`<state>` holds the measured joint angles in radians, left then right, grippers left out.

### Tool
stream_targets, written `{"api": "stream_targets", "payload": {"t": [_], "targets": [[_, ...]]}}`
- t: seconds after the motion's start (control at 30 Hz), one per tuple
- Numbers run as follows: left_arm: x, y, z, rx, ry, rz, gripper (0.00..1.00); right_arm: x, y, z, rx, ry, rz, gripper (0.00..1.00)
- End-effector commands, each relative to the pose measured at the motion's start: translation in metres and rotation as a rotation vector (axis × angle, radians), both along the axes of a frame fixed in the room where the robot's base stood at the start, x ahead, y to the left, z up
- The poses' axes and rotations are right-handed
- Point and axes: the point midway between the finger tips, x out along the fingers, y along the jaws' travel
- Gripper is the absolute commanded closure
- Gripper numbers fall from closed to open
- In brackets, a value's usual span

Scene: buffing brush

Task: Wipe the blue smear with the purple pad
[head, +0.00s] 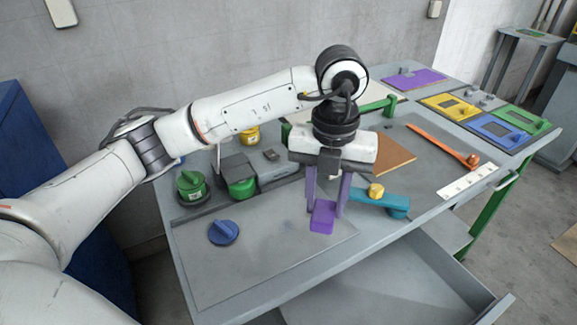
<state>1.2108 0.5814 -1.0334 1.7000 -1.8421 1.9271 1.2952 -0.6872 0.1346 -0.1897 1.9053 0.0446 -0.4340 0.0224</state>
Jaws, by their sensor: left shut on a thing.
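My left gripper (326,203) points down over the front of the grey workbench. It is shut on a small purple pad (322,218), which sits between its two fingertips, at or just above the grey work surface (270,262). I cannot tell whether the pad touches that surface. My right gripper is not in view.
A blue round piece with a grip (223,232) lies left of the pad. A teal tool (385,203) with a yellow knob lies close right. Green pots (191,186) stand behind left. An orange tool (445,146) lies right. An open drawer (390,290) juts out in front.

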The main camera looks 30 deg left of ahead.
Motion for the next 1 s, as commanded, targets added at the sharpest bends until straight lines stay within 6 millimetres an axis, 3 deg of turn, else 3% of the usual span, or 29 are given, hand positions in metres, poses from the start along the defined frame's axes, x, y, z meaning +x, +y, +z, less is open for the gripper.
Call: {"api": "stream_targets", "payload": {"t": [0.27,0.87,1.0], "targets": [[0.000,-0.001,0.020,-0.001,0.000,-0.001,0.86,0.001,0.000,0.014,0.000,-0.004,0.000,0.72],[0.000,-0.001,0.020,-0.001,-0.001,-0.002,0.86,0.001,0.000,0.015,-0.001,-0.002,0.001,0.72],[-0.001,0.000,0.020,0.001,-0.003,-0.071,0.86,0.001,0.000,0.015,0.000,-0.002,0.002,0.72]]}}
